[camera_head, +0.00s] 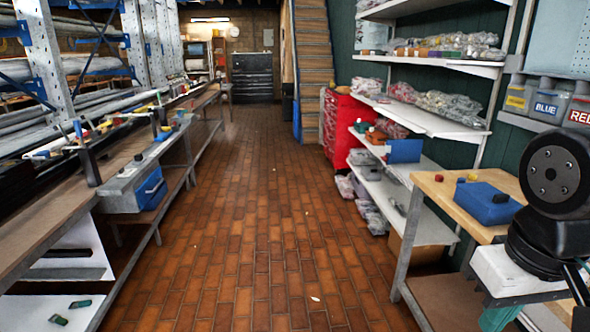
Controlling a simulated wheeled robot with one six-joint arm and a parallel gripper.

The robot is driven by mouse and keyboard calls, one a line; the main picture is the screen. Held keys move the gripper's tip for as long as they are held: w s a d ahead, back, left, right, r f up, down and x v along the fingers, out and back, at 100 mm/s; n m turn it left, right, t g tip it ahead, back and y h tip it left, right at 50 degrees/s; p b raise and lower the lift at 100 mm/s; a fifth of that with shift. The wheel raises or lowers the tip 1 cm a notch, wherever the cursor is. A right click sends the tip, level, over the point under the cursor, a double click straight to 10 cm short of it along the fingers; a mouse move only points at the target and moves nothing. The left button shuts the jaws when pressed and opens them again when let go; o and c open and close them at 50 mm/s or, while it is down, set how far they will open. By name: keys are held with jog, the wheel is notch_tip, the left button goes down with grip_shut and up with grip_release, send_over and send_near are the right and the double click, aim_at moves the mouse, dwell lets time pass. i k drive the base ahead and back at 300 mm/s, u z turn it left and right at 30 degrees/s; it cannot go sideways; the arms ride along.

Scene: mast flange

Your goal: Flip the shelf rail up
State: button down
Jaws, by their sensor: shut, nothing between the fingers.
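White wall shelves (425,118) stand along the right wall and carry several clear bags of parts. I cannot make out a separate shelf rail on them, so I cannot tell whether one is up or down. A dark round arm part, mine, fills the right edge. My gripper is not in view.
A wood-topped bench (455,205) with a blue box (487,202) stands at the right, in front of the shelves. A red drawer cabinet (345,130) is farther back. A long workbench (60,215) lines the left. The brick floor (250,230) between is clear.

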aim_at(393, 118)
jog(key=u, duration=0.35)
jog(key=i, duration=1.95)
jog(key=z, duration=0.6)
jog(key=i, duration=1.8)
jog(key=z, duration=0.85)
